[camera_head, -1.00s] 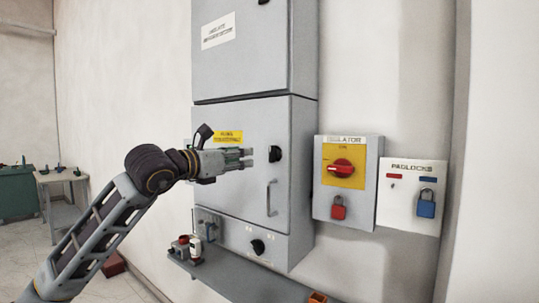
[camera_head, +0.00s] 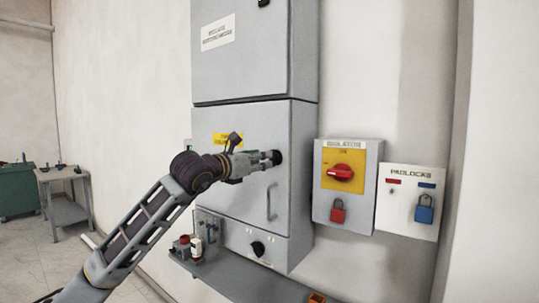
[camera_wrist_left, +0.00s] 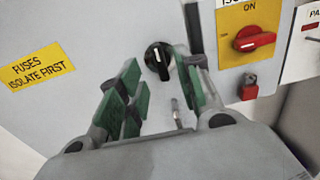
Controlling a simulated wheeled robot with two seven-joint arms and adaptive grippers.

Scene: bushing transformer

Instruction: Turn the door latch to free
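The door latch (camera_head: 278,158) is a black round knob on the grey cabinet door (camera_head: 295,135). In the left wrist view the latch (camera_wrist_left: 157,60) shows a pale pointer line and lies ahead, between the two fingers. My left gripper (camera_head: 270,160) is at the latch in the head view and partly covers it. In the left wrist view my left gripper (camera_wrist_left: 160,92) has its green-padded fingers apart, with nothing between the pads. I cannot tell whether the fingertips touch the latch. My right gripper is not in view.
A door handle (camera_head: 271,202) is below the latch. Right of the cabinet are the isolator box (camera_head: 322,205) with a red switch and red padlock (camera_head: 338,214), and a padlock board (camera_head: 400,215) with a blue padlock (camera_head: 424,212). A shelf (camera_head: 225,279) with small items runs below.

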